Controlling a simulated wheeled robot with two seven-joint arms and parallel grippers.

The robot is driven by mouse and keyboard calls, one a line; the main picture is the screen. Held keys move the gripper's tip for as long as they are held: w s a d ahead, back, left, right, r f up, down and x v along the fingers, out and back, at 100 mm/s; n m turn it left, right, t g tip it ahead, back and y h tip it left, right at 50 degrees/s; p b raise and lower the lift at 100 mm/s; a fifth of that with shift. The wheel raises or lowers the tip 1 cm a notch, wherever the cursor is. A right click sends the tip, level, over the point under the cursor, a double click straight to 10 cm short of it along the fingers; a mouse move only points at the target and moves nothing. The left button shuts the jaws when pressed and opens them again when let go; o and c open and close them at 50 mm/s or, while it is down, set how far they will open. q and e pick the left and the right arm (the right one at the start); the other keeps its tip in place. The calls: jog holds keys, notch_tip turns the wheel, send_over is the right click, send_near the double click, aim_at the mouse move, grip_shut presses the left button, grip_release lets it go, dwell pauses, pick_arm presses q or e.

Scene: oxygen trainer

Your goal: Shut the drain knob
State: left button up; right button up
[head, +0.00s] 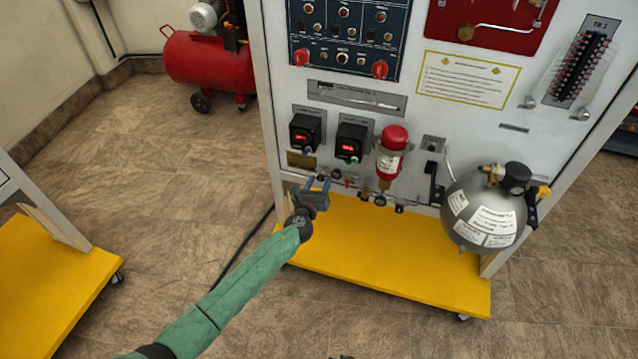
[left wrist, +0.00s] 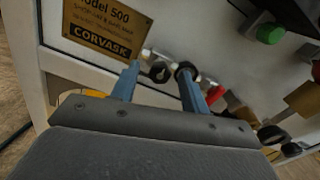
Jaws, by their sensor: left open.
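My left gripper (head: 318,183) is open and empty at the lower left of the white trainer panel. In the left wrist view its two blue fingers (left wrist: 158,70) point at a row of small fittings. A small black knob (left wrist: 160,73) shows between the fingertips, at the end of a pale fitting. A second dark round knob (left wrist: 184,70) is at the right fingertip; I cannot tell whether they touch. The pictures do not label which is the drain knob. In the head view, small black knobs (head: 380,200) line the panel's lower edge, partly hidden near my gripper.
A red-topped cylinder (head: 392,150) and a grey round tank (head: 485,213) are to the right. The yellow base (head: 400,260) lies below. Open floor (head: 180,180) is to the left.

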pick_arm(q)
jog(key=v, duration=0.7)
jog(key=shift+s, duration=0.35)
jog(key=shift+a, duration=0.1)
